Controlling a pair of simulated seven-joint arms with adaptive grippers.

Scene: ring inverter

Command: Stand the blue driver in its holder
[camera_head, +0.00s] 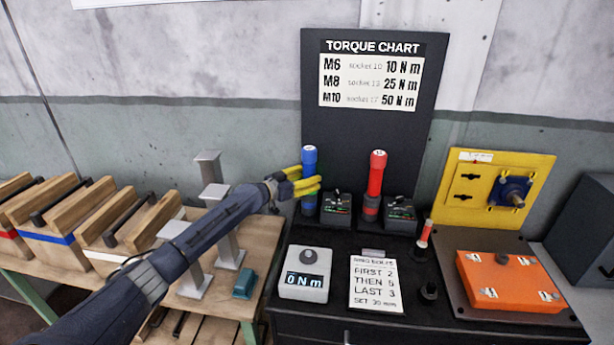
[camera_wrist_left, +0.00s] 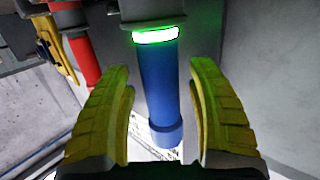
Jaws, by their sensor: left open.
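The blue driver (camera_head: 309,157) stands upright at the back left of the black bench, in front of the dark chart panel. Its lower end is beside a small black block with a display; I cannot make out clearly how it sits in its holder. My left gripper (camera_head: 306,181) has its yellow fingers around the driver's middle. In the left wrist view the blue driver (camera_wrist_left: 160,85) runs between the two open fingers (camera_wrist_left: 165,100), with gaps on both sides. A green ring (camera_wrist_left: 156,35) glows on it. My right gripper is not in view.
A red driver (camera_head: 376,175) stands to the right. The small black blocks (camera_head: 336,207) sit close by. A grey torque readout (camera_head: 304,275) showing 0 N m and a white note (camera_head: 375,284) lie in front. A yellow plate (camera_head: 494,190) and an orange box (camera_head: 512,281) are at right.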

